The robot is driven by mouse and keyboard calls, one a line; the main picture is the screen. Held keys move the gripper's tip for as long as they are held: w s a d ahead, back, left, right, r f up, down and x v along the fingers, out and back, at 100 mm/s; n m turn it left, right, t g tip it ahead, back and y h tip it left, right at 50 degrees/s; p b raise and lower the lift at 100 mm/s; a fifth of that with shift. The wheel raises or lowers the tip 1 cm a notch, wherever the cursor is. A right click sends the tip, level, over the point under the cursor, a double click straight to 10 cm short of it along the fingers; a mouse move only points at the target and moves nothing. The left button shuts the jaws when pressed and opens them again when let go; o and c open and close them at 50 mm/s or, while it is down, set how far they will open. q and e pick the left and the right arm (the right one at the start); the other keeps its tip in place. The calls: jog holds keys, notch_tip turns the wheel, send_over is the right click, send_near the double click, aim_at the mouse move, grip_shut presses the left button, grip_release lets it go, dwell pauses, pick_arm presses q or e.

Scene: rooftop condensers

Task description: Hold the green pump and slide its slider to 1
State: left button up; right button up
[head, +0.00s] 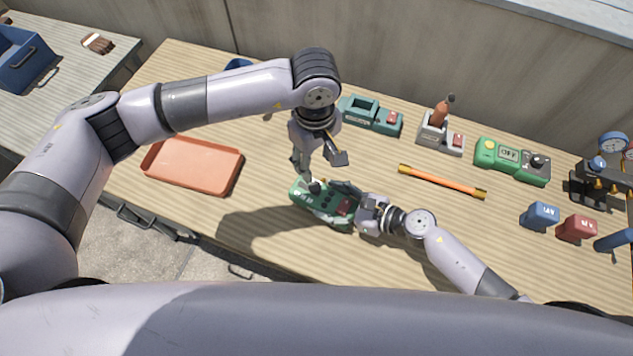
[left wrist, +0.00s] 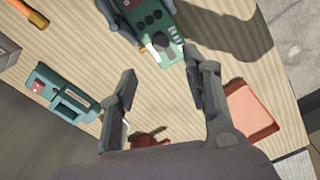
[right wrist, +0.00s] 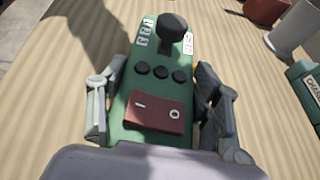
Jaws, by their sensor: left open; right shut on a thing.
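The green pump (head: 318,205) lies on the wooden table in the head view. In the right wrist view it has a red rocker switch (right wrist: 157,112), a row of dark buttons and an upright black knob (right wrist: 174,28) at its far end, with labels on both sides of it. My right gripper (right wrist: 160,100) is shut across the pump's body, one finger on each side. My left gripper (head: 320,172) is open, above the knob end. In the left wrist view its fingers (left wrist: 165,85) are apart, with the knob end just beyond them. I cannot read the slider's position.
An orange tray (head: 193,165) lies to the left. Behind are a teal device (head: 372,115), a grey device (head: 440,132) with a reddish-brown top and another green device (head: 511,161). An orange rod (head: 441,181) and blue (head: 539,215) and red (head: 576,228) blocks lie right.

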aim_at(315, 186)
pick_arm(q)
notch_tip(315, 186, down, 11)
jog(key=m, duration=1.1)
jog(key=shift+r, duration=0.15)
jog(key=shift+c, duration=0.3)
grip_shut()
jog(key=shift+a, duration=0.1)
dwell(0.4)
